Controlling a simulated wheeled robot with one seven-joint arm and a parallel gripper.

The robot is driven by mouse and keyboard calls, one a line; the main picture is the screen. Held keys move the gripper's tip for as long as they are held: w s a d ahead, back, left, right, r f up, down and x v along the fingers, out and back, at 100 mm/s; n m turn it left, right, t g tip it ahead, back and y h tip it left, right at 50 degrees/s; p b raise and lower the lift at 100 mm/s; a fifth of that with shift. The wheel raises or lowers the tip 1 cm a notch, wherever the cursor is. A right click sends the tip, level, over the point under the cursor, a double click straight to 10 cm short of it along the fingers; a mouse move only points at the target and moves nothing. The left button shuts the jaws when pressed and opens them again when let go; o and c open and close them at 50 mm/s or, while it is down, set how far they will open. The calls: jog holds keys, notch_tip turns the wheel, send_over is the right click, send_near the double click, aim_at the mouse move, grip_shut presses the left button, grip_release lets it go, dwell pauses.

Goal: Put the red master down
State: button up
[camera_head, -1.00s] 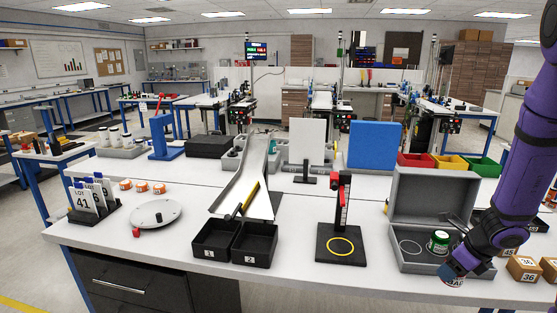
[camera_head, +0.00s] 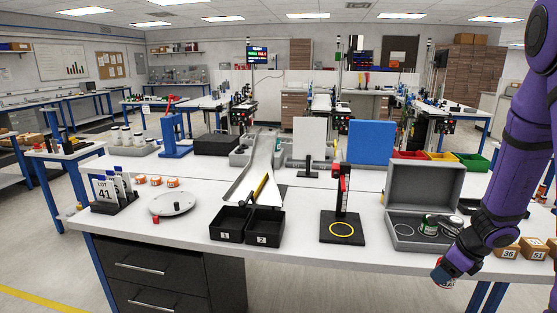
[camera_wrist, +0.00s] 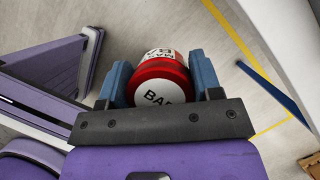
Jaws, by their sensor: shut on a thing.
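The red master is a red can with a white label and a white end marked "BAD" (camera_wrist: 158,92). My gripper (camera_wrist: 160,65) is shut on it, with one blue finger on each side. In the head view the can (camera_head: 446,284) hangs below my gripper (camera_head: 441,272), out past the table's front edge, with floor behind it. An open grey case (camera_head: 391,200) stands on the table at the right. A green-and-white can (camera_head: 429,225) stands in it beside an empty pale ring (camera_head: 404,230).
A black stand with a yellow ring (camera_head: 342,229) is left of the case. Two black bins (camera_head: 231,224) numbered 1 and 2 stand below a chute. Cardboard boxes (camera_head: 506,248) sit at the right edge. Table space (camera_head: 300,222) between bins and stand is clear.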

jog(key=w+a+f+n+g+h, duration=0.1)
jog(key=w+a+f+n+g, duration=0.1)
jog(key=a+n, duration=0.3)
jog(key=w+a+f+n+g, duration=0.3)
jog(key=w+a+f+n, duration=0.1)
jog(key=n, duration=1)
jog(key=w+a+f+n+g+h, duration=0.1)
jog(key=w+a+f+n+g, duration=0.2)
jog(key=w+a+n, duration=0.2)
jog(key=shift+a+n+h, duration=0.15)
jog(key=shift+a+n, duration=0.45)
jog(key=shift+n, duration=0.55)
jog(key=shift+a+n+h, duration=0.15)
jog(key=shift+a+n, duration=0.45)
jog(key=shift+n, duration=0.55)
jog(key=shift+d, duration=0.1)
